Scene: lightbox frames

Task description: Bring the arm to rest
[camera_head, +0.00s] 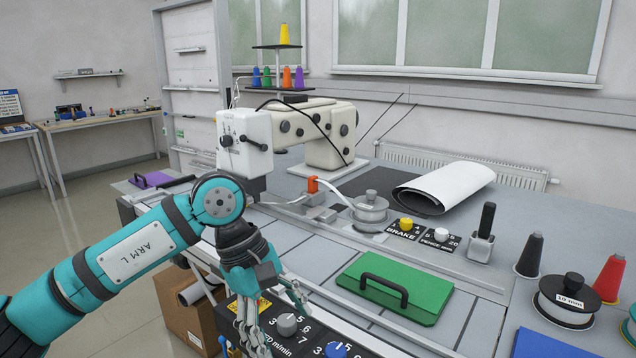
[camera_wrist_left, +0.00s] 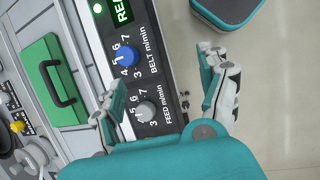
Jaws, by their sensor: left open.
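My left arm reaches in from the left in the head view, bent at the elbow with the forearm pointing down. My left gripper (camera_head: 258,325) hangs in front of the bench's control panel (camera_head: 300,328). In the left wrist view the gripper (camera_wrist_left: 157,82) has its two fingers spread wide with nothing between them. The panel (camera_wrist_left: 136,95), with a grey feed knob (camera_wrist_left: 146,111) and a blue belt knob (camera_wrist_left: 124,55), lies beyond the fingers. I cannot tell whether a finger touches it. My right gripper does not show.
A green lid with a black handle (camera_head: 395,287) lies on the bench right of the gripper. A white sewing machine (camera_head: 290,135) stands behind. A cardboard box (camera_head: 180,305) sits below the bench. Cones and a spool (camera_head: 567,300) stand at right. Floor at left is clear.

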